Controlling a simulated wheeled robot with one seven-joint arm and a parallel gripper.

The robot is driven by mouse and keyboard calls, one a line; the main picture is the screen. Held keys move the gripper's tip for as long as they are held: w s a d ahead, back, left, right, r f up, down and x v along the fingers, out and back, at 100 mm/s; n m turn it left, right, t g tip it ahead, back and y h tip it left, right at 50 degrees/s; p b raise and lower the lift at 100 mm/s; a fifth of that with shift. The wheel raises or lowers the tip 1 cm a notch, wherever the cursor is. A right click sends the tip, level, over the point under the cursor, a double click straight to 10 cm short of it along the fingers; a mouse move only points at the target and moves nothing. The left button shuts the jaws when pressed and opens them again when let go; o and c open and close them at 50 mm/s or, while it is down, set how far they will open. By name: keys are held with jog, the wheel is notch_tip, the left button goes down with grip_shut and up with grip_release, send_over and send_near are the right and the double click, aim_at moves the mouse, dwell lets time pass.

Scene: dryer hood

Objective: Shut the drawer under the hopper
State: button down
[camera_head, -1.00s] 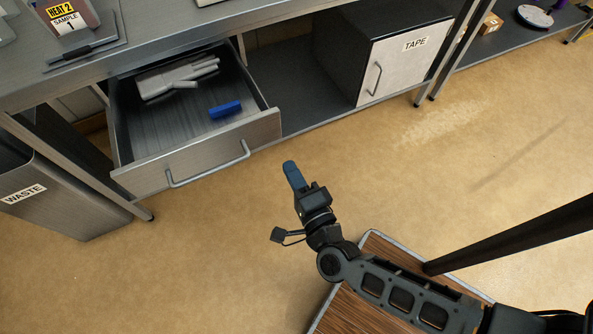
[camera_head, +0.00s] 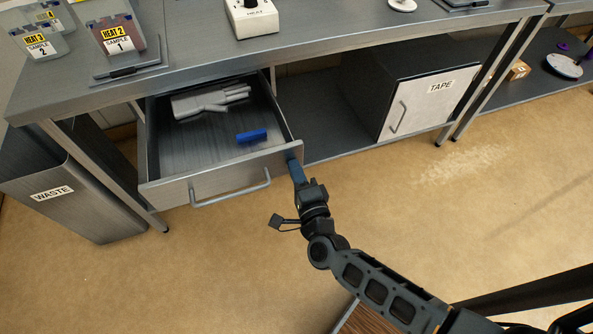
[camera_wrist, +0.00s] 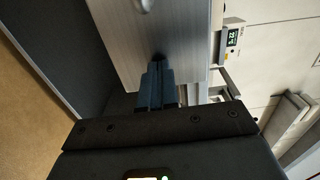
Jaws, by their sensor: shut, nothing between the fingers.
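The drawer (camera_head: 225,178) under the bench is pulled open, with a bar handle (camera_head: 230,190) on its grey front. Inside lie a pale grey glove (camera_head: 210,99) and a small blue block (camera_head: 251,136). My gripper (camera_head: 294,165) is shut and empty, with its blue fingertips at the right end of the drawer front. In the wrist view the shut blue fingers (camera_wrist: 157,80) point at the drawer front (camera_wrist: 170,40) and look close to or touching it; I cannot tell which. No hopper can be made out for certain.
A bin marked WASTE (camera_head: 60,190) stands left of the drawer. A cabinet marked TAPE (camera_head: 430,100) sits on the lower shelf to the right. Sample containers (camera_head: 115,35) and a white device (camera_head: 252,18) stand on the bench top. The floor in front is clear.

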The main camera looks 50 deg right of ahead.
aim_at(265, 104)
jog(key=b+x, duration=0.9)
jog(key=x, duration=1.8)
jog(key=shift+f, duration=0.1)
jog(key=shift+w+d, duration=0.3)
jog(key=shift+w, duration=0.2)
jog(key=shift+w+r, duration=0.15)
jog(key=shift+r, duration=0.15)
jog(key=shift+d+b, duration=0.1)
jog(key=shift+b, duration=0.2)
